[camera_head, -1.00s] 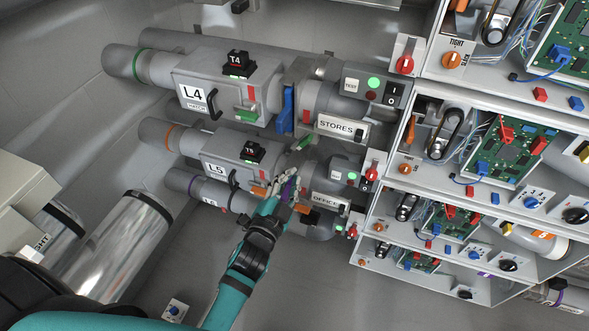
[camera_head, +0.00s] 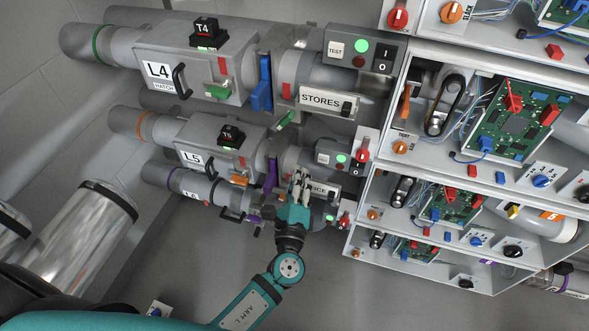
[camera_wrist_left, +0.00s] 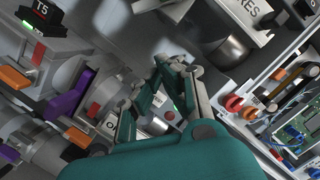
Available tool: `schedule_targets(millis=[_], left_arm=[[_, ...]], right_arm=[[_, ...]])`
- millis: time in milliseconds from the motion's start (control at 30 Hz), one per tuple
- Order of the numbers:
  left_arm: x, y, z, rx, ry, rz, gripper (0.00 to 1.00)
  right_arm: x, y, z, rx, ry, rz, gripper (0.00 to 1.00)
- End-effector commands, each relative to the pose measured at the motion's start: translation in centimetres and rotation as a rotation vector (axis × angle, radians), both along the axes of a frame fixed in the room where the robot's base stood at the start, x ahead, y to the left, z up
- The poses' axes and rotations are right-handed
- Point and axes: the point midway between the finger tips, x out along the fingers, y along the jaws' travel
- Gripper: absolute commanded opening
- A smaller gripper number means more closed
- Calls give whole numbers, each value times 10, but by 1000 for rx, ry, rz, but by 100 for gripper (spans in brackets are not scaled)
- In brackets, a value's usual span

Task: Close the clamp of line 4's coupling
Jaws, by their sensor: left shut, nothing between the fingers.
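Line 4 is the upper grey unit marked L4 (camera_head: 158,70), with a green ring on its pipe. At its joint with the STORES pipe (camera_head: 325,99) stands a blue lever (camera_head: 261,85). Below that joint a green lever (camera_head: 285,121) sticks out at a slant. I cannot tell for certain which lever is the coupling's clamp. My left gripper (camera_head: 299,178) is shut and empty, below the green lever and in front of the lower line's outlet sign. It touches no line 4 part that I can make out. Its fingers also show in the left wrist view (camera_wrist_left: 178,65).
The L5 unit (camera_head: 192,158) with a purple lever (camera_head: 270,174) lies below line 4, left of my gripper. Shelves with circuit boards (camera_head: 515,122) and knobs fill the right side. Large metal cylinders (camera_head: 85,230) stand at left.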

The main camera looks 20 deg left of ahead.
Motion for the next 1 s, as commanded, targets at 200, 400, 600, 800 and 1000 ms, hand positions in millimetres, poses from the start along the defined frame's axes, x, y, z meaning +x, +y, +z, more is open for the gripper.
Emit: schedule_targets(millis=[200, 400, 600, 800, 1000], left_arm=[[49, 8, 11, -2, -2, 0, 0], [75, 22, 23, 0, 1, 2, 0], [74, 40, 33, -2, 1, -1, 0], [75, 45, 34, -2, 2, -1, 0], [74, 45, 34, -2, 2, -1, 0]], right_arm=[[-4, 0, 14, 0, 5, 0, 75], [-4, 0, 28, 0, 5, 0, 75], [-3, 0, 39, -1, 4, 1, 75], [-2, 0, 40, -1, 4, 1, 75], [-2, 0, 40, -1, 3, 1, 75]])
